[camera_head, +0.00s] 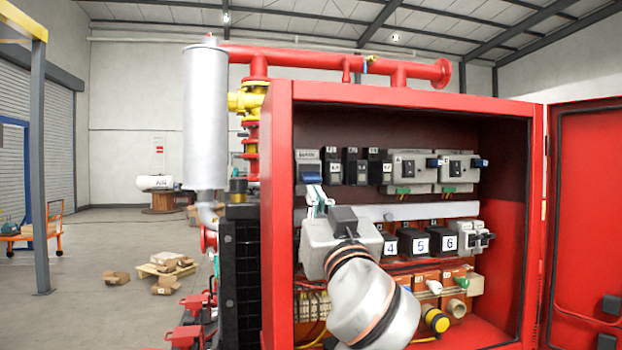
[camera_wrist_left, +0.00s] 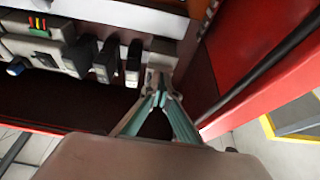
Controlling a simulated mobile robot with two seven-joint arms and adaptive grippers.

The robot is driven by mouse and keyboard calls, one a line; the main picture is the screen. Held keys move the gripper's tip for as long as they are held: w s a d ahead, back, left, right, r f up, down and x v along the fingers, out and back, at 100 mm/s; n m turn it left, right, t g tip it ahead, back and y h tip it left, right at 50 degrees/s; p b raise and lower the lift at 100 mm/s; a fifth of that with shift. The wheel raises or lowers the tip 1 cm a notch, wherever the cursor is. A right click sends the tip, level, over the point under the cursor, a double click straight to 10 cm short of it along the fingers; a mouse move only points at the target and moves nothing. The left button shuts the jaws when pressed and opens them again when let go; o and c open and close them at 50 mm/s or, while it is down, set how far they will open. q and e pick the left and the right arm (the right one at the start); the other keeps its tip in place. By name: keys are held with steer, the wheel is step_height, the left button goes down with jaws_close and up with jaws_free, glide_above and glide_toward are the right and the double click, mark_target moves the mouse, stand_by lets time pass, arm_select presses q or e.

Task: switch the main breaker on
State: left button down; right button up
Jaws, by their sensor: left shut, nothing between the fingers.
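The main breaker (camera_head: 308,168) sits at the left end of the upper row inside the open red cabinet, under a label reading MAIN. My left gripper (camera_head: 317,192) is shut and empty, with its fingertips just below the front of this breaker. In the left wrist view the closed fingertips (camera_wrist_left: 160,88) are at the edge of the pale main breaker (camera_wrist_left: 161,58), the end unit of the row. I cannot tell whether they touch it. The fingers partly cover the breaker, and its switch position is unclear. My right gripper is not in view.
Smaller black breakers (camera_head: 356,167) stand right of the main one, followed by grey modules (camera_head: 412,168). A lower row holds numbered dark units (camera_head: 413,243). The red cabinet side wall (camera_head: 278,220) is close on the left, and the red door (camera_head: 588,220) stands open.

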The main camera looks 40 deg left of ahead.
arm_select(q)
steer(key=shift+r, duration=0.1)
stand_by(0.6)
steer(key=shift+r+p, duration=0.35)
